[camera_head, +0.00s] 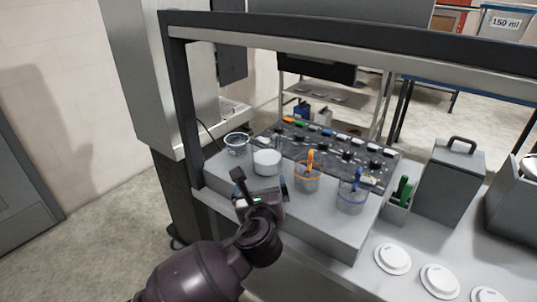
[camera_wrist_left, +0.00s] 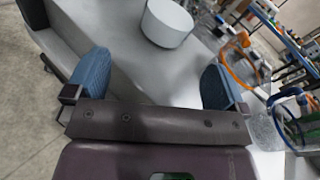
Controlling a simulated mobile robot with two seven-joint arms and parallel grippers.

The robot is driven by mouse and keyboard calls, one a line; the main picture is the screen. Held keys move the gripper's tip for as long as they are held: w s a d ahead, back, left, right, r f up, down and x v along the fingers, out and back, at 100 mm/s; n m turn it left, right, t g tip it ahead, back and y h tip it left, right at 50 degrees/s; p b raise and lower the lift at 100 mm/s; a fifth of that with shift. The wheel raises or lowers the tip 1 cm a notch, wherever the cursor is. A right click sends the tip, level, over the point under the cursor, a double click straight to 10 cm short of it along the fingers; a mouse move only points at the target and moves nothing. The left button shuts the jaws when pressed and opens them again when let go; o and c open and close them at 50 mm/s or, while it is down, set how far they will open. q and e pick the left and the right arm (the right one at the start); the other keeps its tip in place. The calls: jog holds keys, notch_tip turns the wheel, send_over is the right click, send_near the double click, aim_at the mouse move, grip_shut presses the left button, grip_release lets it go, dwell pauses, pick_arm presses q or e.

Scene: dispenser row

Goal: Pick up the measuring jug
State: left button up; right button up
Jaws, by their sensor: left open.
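I cannot tell for sure which is the measuring jug. A plain white cylinder (camera_head: 267,163) stands between the first two; it also shows in the left wrist view (camera_wrist_left: 167,24). My left gripper (camera_head: 262,186) is open and empty, on the near side of the white cylinder. Its blue-padded fingers (camera_wrist_left: 155,82) have bare shelf between them. My right gripper is not in view.
A dark panel (camera_head: 340,148) with coloured pieces lies behind the tubs. A grey frame post (camera_head: 180,110) rises at the left. A green-handled scoop (camera_head: 402,190) and a grey canister (camera_head: 449,180) stand at right. White lids (camera_head: 393,259) lie on the lower counter.

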aim_at(267, 157)
pick_arm(q)
jog(key=shift+w+d+r+m+t, duration=0.5)
jog(key=shift+w+d+r+m, duration=0.15)
jog(key=shift+w+r+m, duration=0.3)
jog(key=shift+w+d+r+m+b, duration=0.1)
jog(key=shift+w+r+m+b, duration=0.1)
jog(key=shift+r+m+b, duration=0.1)
jog(key=shift+w+y, duration=0.3)
jog(key=shift+w, duration=0.1)
jog(key=w, duration=0.3)
jog(key=shift+w+b, duration=0.2)
jog(key=shift+b, duration=0.15)
jog(key=shift+w, duration=0.8)
jog(key=w, duration=0.2)
jog(key=w+b, duration=0.1)
jog(key=w, duration=0.1)
jog(key=shift+f, duration=0.4)
jog(key=shift+w+r+b, duration=0.15)
jog(key=shift+w+b, duration=0.15)
jog(key=shift+w, duration=0.1)
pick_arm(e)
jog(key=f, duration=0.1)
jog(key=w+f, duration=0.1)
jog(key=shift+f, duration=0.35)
